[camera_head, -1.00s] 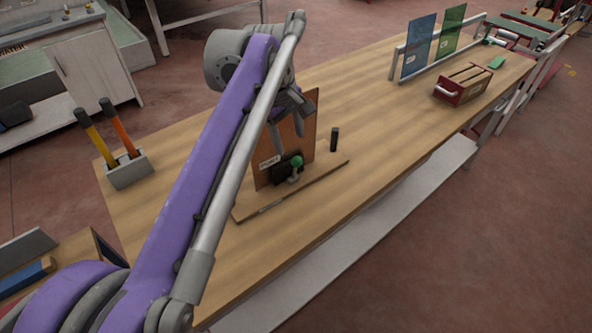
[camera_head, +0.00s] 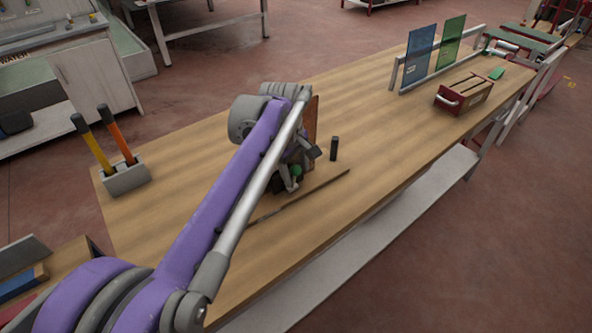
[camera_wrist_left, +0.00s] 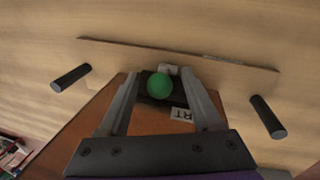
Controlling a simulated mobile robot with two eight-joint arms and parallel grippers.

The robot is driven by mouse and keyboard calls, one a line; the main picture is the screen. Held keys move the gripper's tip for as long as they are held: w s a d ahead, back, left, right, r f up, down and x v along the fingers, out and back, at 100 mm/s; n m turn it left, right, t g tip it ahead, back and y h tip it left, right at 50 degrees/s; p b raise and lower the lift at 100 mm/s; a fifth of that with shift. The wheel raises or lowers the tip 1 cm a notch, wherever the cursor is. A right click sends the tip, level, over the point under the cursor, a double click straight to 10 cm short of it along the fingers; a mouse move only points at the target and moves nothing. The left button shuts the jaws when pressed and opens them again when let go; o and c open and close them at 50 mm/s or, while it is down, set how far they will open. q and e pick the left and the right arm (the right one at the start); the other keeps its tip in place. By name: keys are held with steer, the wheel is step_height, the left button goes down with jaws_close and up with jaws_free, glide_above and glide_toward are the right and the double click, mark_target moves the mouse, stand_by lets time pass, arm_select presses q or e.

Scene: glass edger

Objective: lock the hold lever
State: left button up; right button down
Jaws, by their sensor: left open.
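The hold lever's green ball knob (camera_head: 296,171) shows just beside my left gripper (camera_head: 299,165) in the head view. In the left wrist view the green knob (camera_wrist_left: 159,86) lies between the two open fingers of my left gripper (camera_wrist_left: 162,82), with a gap on each side. A dark block lies behind the knob. The brown upright panel (camera_head: 312,115) is mostly hidden behind my arm in the head view. It also shows in the left wrist view (camera_wrist_left: 62,142), with a white label (camera_wrist_left: 182,114) partly covered. My right gripper is not in view.
A black post (camera_head: 334,148) stands to the right of the panel; the wrist view shows two posts, left (camera_wrist_left: 71,77) and right (camera_wrist_left: 267,117). A grey holder (camera_head: 125,180) with two handled tools is at left. A red crate (camera_head: 452,103) stands far right. The bench (camera_head: 385,140) between is clear.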

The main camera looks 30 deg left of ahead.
arm_select(q)
jaws_close()
stand_by(1.4)
